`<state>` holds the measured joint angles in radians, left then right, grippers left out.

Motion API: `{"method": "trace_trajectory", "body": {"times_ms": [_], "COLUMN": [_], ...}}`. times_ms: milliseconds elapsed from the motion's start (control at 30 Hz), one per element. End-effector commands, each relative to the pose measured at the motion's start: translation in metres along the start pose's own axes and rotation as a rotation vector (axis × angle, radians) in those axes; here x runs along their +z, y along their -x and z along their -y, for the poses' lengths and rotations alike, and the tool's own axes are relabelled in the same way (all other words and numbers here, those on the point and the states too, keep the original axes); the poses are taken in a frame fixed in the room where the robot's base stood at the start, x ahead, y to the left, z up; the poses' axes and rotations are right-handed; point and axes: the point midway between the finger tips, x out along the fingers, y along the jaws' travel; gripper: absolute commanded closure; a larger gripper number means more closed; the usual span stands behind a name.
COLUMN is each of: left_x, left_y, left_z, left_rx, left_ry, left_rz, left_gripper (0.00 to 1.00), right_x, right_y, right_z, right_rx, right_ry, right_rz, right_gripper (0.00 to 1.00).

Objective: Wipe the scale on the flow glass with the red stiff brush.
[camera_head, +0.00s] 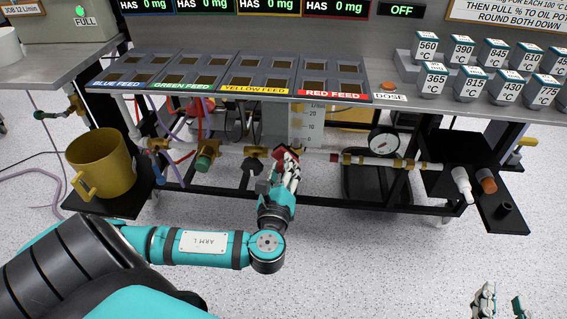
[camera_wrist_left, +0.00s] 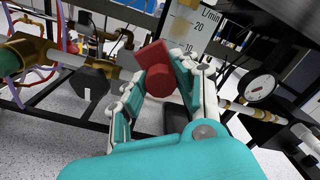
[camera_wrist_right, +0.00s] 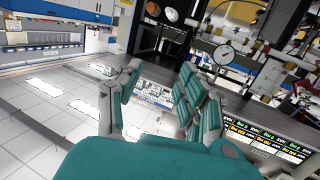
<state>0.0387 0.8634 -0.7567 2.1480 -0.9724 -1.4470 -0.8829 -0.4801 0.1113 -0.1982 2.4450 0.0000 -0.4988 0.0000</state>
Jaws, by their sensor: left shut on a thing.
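The flow glass (camera_head: 306,122) stands under the feed trays, and its scale shows 0, 10 and 20. In the left wrist view the scale (camera_wrist_left: 199,38) reads L/min, with a tan-brown smear over its upper part. My left gripper (camera_head: 286,158) is just in front of and below the flow glass. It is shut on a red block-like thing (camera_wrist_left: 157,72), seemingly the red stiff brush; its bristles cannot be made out. I cannot tell whether it touches the glass. My right gripper (camera_head: 502,304) is at the lower right, open and empty in its wrist view (camera_wrist_right: 160,85).
A yellow mug (camera_head: 103,160) stands at left. White and orange-brown items (camera_head: 487,181) sit on the right shelf. Feed trays overhang the glass.

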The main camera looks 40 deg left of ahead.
Motion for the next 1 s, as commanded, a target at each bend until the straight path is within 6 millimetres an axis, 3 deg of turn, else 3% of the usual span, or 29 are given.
{"method": "trace_trajectory", "body": {"times_ms": [367,1000], "left_x": [0.000,0.000], "left_y": [0.002,0.027], "left_z": [0.000,0.001], "left_rx": [0.000,0.000], "left_ry": [0.000,0.000], "left_rz": [-0.001,-0.002], "left_gripper": [0.97,0.97], "right_x": [0.003,0.061], "right_y": [0.001,0.023], "right_z": [-0.001,-0.009], "right_rx": [0.001,0.021], "right_ry": [0.000,0.002], "right_rz": [0.019,0.357], "right_gripper": [0.60,0.60]}}
